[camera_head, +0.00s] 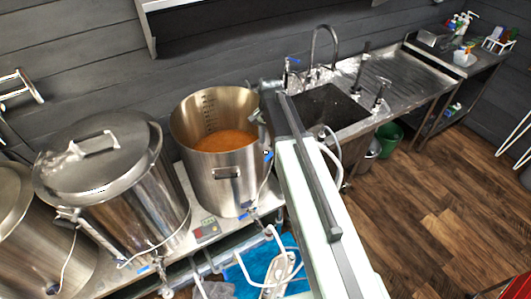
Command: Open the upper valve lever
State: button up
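An open steel pot (228,183) with orange-brown liquid (226,141) stands left of my arm. A small blue valve lever (268,155) shows high on the pot's right side, close to my arm's edge. A second blue lever (245,215) sits low on the pot, near its base. My arm reaches up from the bottom right. My gripper (259,121) seems to be the small dark part at the arm's far end, beside the pot's right rim and above the upper lever. Its fingers are too small and partly hidden to tell open from shut, or whether they touch anything.
A lidded steel kettle (118,190) stands left of the pot. A sink (328,108) with a curved tap (325,42) is behind and right of my arm. A blue tray (262,262) and white tubing lie below the pot. The wooden floor (440,210) at right is largely clear.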

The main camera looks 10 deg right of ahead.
aim_at(267, 158)
notch_tip(267, 158, down, 8)
jog(key=b, duration=0.8)
jog(key=shift+r, duration=0.1)
grip_shut()
jog(key=shift+s, duration=0.1)
dwell(0.8)
jog(key=shift+a, duration=0.25)
